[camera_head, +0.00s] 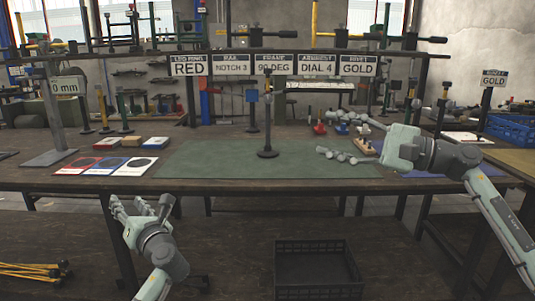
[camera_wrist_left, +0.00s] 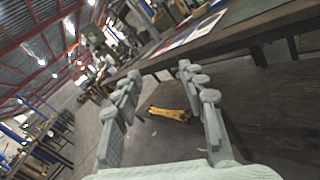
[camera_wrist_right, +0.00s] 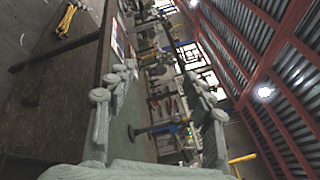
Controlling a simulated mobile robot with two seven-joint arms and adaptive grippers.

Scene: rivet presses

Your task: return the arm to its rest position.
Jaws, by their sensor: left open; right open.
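My left gripper (camera_head: 140,205) is low in front of the bench's near edge, left of centre. Its fingers are spread and empty in the left wrist view (camera_wrist_left: 160,70). My right gripper (camera_head: 335,137) is raised over the right part of the bench, with its fingers pointing left. The right wrist view (camera_wrist_right: 161,70) shows its fingers apart with nothing between them. My right arm comes in from the lower right. Neither gripper visibly touches anything.
A green mat (camera_head: 215,160) lies mid-bench with a black-based post (camera_head: 267,153) on it. Red, white and blue cards (camera_head: 118,166) lie left. Small red, blue and wooden pieces (camera_head: 364,146) stand right. A black crate (camera_head: 316,275) is below; a blue crate (camera_head: 515,130) is far right.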

